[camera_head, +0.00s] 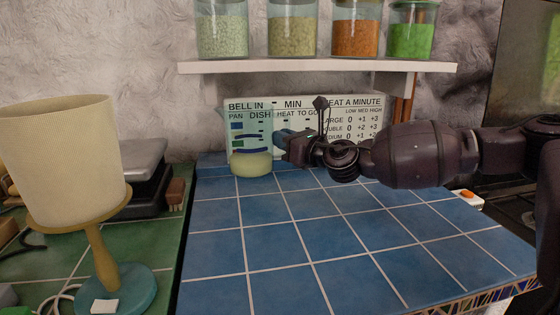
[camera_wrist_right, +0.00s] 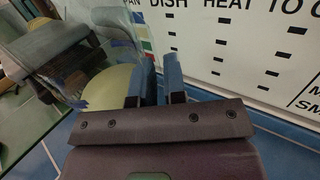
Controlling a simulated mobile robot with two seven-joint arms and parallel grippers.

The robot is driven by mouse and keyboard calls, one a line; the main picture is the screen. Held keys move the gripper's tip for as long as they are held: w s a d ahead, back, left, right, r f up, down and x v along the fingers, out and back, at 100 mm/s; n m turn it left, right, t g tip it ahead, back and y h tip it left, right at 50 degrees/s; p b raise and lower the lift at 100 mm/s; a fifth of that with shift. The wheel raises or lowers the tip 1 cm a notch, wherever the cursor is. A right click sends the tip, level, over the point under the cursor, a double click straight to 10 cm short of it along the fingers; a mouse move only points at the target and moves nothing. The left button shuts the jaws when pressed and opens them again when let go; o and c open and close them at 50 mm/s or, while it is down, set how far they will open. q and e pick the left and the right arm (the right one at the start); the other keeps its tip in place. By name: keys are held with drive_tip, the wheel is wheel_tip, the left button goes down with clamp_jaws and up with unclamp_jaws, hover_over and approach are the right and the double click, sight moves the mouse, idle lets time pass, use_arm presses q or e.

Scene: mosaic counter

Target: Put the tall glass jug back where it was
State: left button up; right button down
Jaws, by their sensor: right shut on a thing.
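The tall glass jug (camera_head: 250,162) is clear, with pale yellow contents at its bottom. It is upright at the back of the blue tiled counter, in front of the white printed board. I cannot tell whether its base touches the tiles. My right gripper (camera_head: 284,146) reaches in from the right and is shut on the jug's right side. In the right wrist view the yellow part (camera_wrist_right: 112,86) shows just beyond the blue fingers (camera_wrist_right: 157,82); the exact grip is hard to see through the glass. My left gripper is not in view.
The white board (camera_head: 340,105) stands against the wall under a shelf (camera_head: 320,67) of filled glass jars. A lamp (camera_head: 65,165), a grey appliance (camera_head: 135,165) and a brush (camera_head: 175,193) stand at left on green tiles. The front blue tiles (camera_head: 300,240) are clear.

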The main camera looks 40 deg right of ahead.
wheel_tip(320, 180, down, 5)
drive_tip(key=shift+r+b, duration=0.2)
drive_tip(key=shift+b, duration=0.55)
drive_tip(key=shift+w+f, duration=0.2)
drive_tip(key=shift+f, duration=0.05)
drive_tip(key=shift+r, duration=0.3)
drive_tip(key=shift+f, duration=0.15)
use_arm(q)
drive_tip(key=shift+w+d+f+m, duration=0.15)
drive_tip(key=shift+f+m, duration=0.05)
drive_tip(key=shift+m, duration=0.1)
use_arm(e)
drive_tip(key=c, duration=1.2)
unclamp_jaws()
drive_tip(key=shift+f, duration=0.1)
